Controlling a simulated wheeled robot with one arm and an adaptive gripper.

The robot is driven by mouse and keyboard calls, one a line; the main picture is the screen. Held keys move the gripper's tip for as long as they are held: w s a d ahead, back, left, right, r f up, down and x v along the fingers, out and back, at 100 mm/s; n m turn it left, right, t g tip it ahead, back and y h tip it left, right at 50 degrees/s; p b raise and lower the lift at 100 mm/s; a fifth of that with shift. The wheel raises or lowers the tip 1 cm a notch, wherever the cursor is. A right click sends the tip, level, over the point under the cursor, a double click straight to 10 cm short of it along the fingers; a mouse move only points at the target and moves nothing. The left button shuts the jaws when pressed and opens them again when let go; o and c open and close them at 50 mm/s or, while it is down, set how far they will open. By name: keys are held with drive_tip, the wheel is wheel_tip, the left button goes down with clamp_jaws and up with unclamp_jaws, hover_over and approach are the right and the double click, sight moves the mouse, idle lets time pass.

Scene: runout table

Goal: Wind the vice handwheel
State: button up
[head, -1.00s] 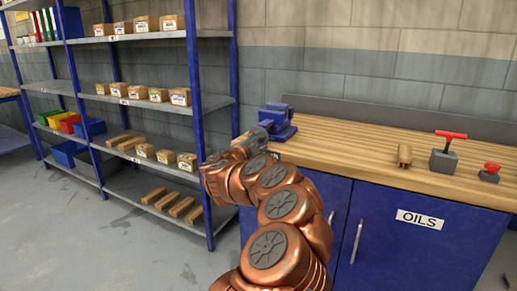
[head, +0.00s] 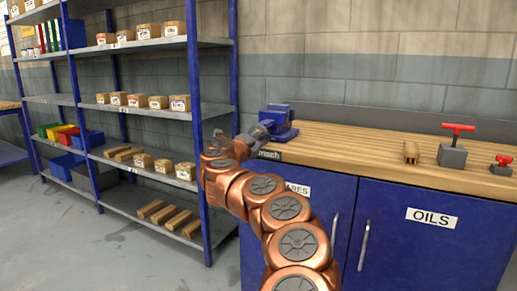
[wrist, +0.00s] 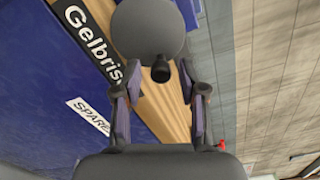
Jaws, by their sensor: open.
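The blue vice (head: 280,122) sits at the left end of the wooden bench top. Its round grey handwheel (wrist: 150,28) fills the top middle of the wrist view, with a small dark knob (wrist: 160,72) standing out from its lower edge. In the head view my gripper (head: 254,137) is at the bench's left end, just left of the vice, and covers part of the wheel. In the wrist view my gripper (wrist: 160,80) is open, its two fingers on either side of the knob with visible gaps. Whether the knob is level in depth with the fingertips, I cannot tell.
Blue cupboards (head: 400,250) are below. A blue shelf rack (head: 201,130) stands close on the left.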

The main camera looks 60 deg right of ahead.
drive_tip(key=m+b, duration=0.2)
drive_tip(key=m, duration=0.1)
drive_tip(key=shift+f+b, duration=0.25)
drive_tip(key=shift+b, duration=0.15)
drive_tip(key=shift+r+m, duration=0.2)
drive_tip(key=shift+m, duration=0.4)
drive_tip(key=shift+f+m+b, duration=0.15)
drive_tip(key=shift+m+b, duration=0.25)
drive_tip(key=shift+b, duration=0.45)
drive_tip(key=shift+m+b, duration=1)
drive_tip(key=shift+r+m+b, duration=0.25)
drive_tip(key=shift+m+b, duration=0.3)
drive_tip(key=shift+m, duration=0.35)
drive_tip(key=shift+c, duration=0.3)
clamp_jaws()
